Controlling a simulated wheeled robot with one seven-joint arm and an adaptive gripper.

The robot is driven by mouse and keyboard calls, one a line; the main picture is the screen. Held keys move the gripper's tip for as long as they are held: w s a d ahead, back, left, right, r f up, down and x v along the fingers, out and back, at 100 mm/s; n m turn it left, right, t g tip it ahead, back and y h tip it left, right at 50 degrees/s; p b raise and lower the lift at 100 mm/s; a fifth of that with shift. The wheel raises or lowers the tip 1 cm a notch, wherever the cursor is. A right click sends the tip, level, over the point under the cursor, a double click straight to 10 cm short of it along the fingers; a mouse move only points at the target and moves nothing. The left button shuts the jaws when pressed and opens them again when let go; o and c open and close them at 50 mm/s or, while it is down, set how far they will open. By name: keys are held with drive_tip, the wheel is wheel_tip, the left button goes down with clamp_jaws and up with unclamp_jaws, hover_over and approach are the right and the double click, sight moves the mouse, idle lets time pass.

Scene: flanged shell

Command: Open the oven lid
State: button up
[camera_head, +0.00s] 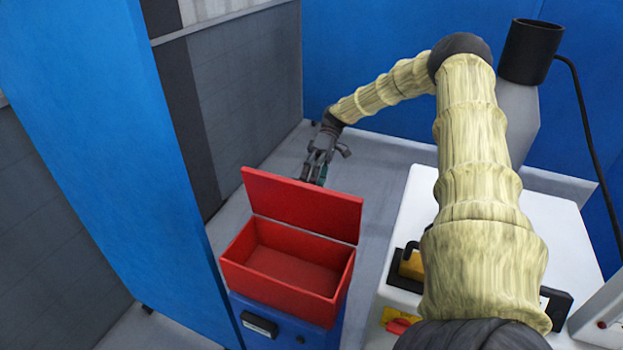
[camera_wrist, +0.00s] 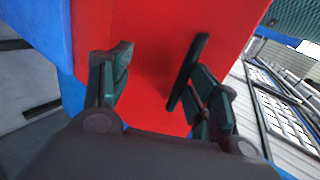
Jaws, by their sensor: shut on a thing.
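The oven is a red open-topped box (camera_head: 287,272) on a blue base (camera_head: 285,325). Its red lid (camera_head: 300,205) stands upright along the box's far edge, and the box interior looks empty. My gripper (camera_head: 318,177) is behind the lid, its fingertips partly hidden by the lid's top edge. In the wrist view, the red lid face (camera_wrist: 160,50) fills the middle, with a dark bar handle (camera_wrist: 187,72) on it.
A white machine (camera_head: 400,235) with black and yellow parts stands right of the oven. A blue panel (camera_head: 115,120) is close on the left. A grey wall (camera_head: 250,90) is behind. Grey floor (camera_head: 385,150) lies open beyond the lid.

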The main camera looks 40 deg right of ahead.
drive_tip(key=shift+s+f, duration=0.1)
drive_tip(key=shift+s, duration=0.15)
drive_tip(key=shift+c, duration=0.9)
drive_tip(key=shift+w, duration=0.1)
drive_tip(key=v, duration=1.2)
drive_tip(key=shift+r, duration=0.3)
drive_tip(key=shift+w, duration=0.15)
drive_tip(key=shift+c, duration=0.2)
